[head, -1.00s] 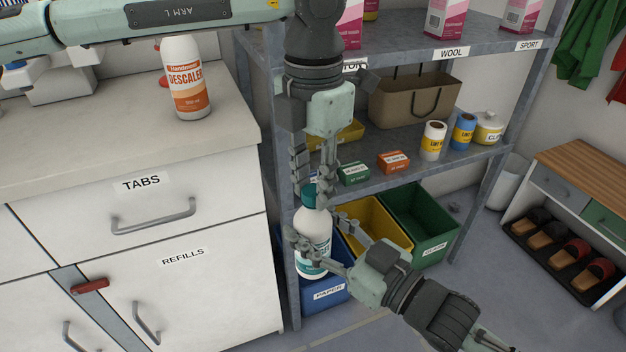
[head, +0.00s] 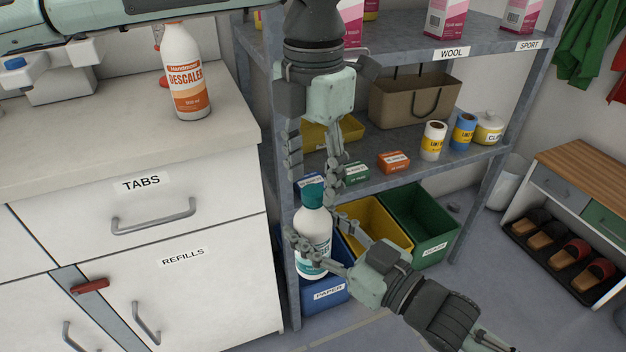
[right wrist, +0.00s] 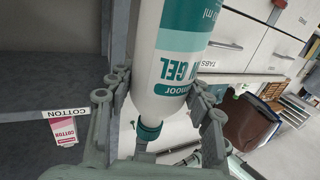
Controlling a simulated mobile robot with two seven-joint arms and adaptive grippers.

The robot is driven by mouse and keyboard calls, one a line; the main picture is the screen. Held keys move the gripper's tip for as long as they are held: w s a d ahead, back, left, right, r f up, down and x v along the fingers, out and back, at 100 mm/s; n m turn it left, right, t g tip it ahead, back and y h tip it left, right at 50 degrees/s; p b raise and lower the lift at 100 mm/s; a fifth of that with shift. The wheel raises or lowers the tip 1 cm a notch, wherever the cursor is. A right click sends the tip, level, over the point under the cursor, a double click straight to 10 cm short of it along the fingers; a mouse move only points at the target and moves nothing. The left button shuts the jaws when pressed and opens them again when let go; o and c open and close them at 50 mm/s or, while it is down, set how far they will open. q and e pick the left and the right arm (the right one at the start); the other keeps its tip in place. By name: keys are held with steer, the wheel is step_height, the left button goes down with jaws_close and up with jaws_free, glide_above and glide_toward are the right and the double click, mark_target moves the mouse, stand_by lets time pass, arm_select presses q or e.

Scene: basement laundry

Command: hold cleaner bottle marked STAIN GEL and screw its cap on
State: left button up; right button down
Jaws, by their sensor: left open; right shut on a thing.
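The STAIN GEL bottle (head: 314,226) is white with a teal label and stands upright in the air before the shelf rack. Its teal cap (head: 313,194) sits on the neck; how tightly it is on cannot be told. My right gripper (head: 317,232) is shut around the bottle's body from the lower right. The right wrist view shows the bottle (right wrist: 178,62) between the fingers, with the cap (right wrist: 149,131) at its neck end. My left gripper (head: 315,174) points down just above the cap, with its fingers apart and nothing between them.
A DESCALER bottle (head: 186,75) stands on the counter (head: 90,130) at left. Blue (head: 326,293), yellow (head: 372,222) and green (head: 425,215) bins sit below, close behind the bottle.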

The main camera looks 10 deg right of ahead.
arm_select(q)
step_height(320, 180, up, 10)
steer(key=shift+r, duration=0.2)
stand_by(0.6)
